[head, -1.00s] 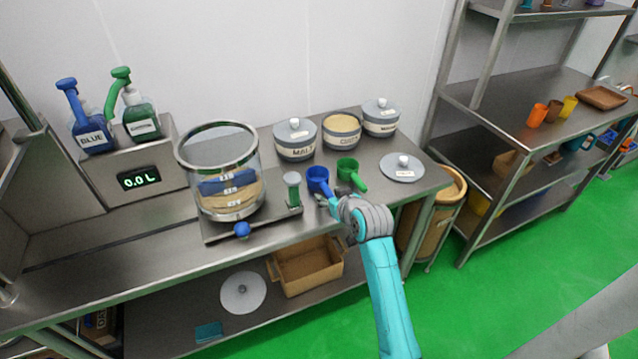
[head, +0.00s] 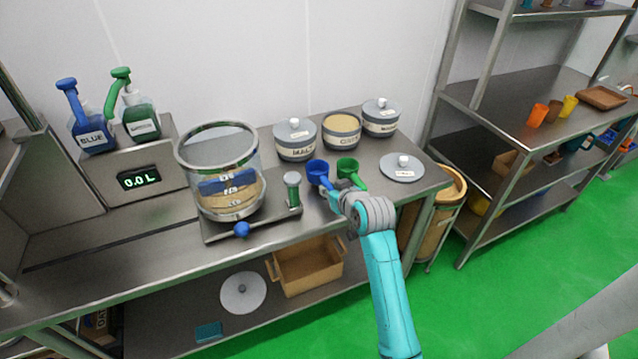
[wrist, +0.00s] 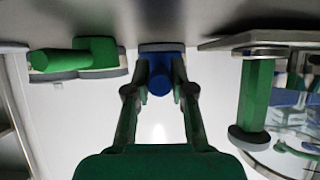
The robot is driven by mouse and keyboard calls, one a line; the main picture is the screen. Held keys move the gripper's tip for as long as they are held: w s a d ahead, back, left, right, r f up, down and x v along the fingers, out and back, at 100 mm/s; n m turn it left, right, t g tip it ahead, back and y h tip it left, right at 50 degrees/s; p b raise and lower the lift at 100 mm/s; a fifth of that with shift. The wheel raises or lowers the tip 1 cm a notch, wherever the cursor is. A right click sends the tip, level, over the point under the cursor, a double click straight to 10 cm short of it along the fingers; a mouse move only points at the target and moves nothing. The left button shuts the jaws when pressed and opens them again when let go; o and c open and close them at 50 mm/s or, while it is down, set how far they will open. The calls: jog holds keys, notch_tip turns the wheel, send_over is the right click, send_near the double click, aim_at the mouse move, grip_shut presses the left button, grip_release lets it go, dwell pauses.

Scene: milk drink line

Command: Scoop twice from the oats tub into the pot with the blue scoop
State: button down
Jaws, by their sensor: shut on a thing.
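The blue scoop (head: 317,168) is on the steel table right of the pot, its handle toward me. My gripper (head: 332,194) is shut on its handle; in the wrist view the blue handle (wrist: 159,78) sits between the fingers. I cannot tell whether the scoop still touches the table. An open tub (head: 341,137), filled with pale tan matter, stands behind it; its label is hard to read. The clear pot (head: 190,165) stands at left on a low stand, with tan matter showing low in it.
A green scoop (head: 348,167) lies close right of the blue one. Lidded tubs (head: 295,148) (head: 381,128) flank the open tub. A loose lid (head: 402,168) lies at right. Pump bottles (head: 92,132) stand far left.

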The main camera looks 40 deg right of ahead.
aim_at(324, 176)
jog(key=shift+r, duration=1.75)
